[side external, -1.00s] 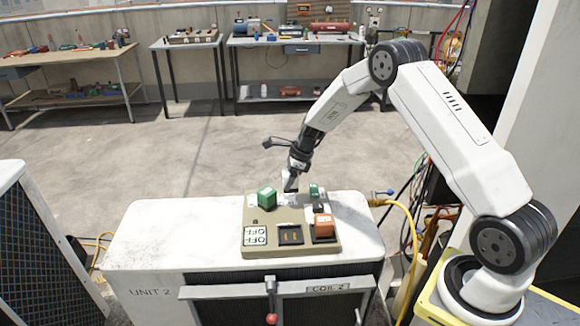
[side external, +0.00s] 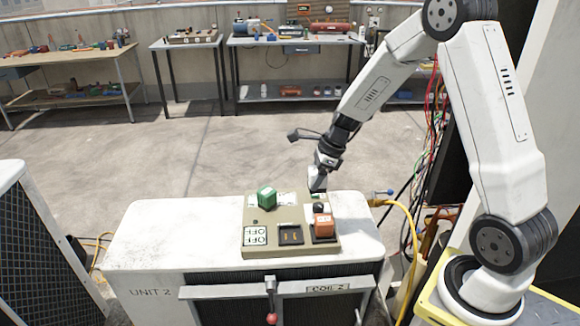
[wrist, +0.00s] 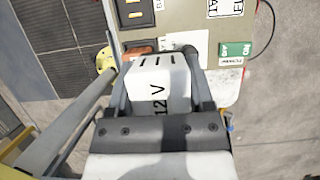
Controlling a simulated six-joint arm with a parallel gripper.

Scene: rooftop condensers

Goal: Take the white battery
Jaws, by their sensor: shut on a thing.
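The white battery (wrist: 160,85), marked 12 V, sits between the two fingers of my gripper (wrist: 158,72) in the wrist view. My gripper is shut on it. In the side view my gripper (side external: 318,178) is at the back right edge of the tan panel (side external: 291,242), which lies on top of the white condenser unit. The battery is small and mostly merged with the gripper there, and I cannot tell whether it touches the panel.
An orange block (side external: 322,224) sits at the right, close to my gripper. A yellow cable (side external: 408,225) hangs to the right.

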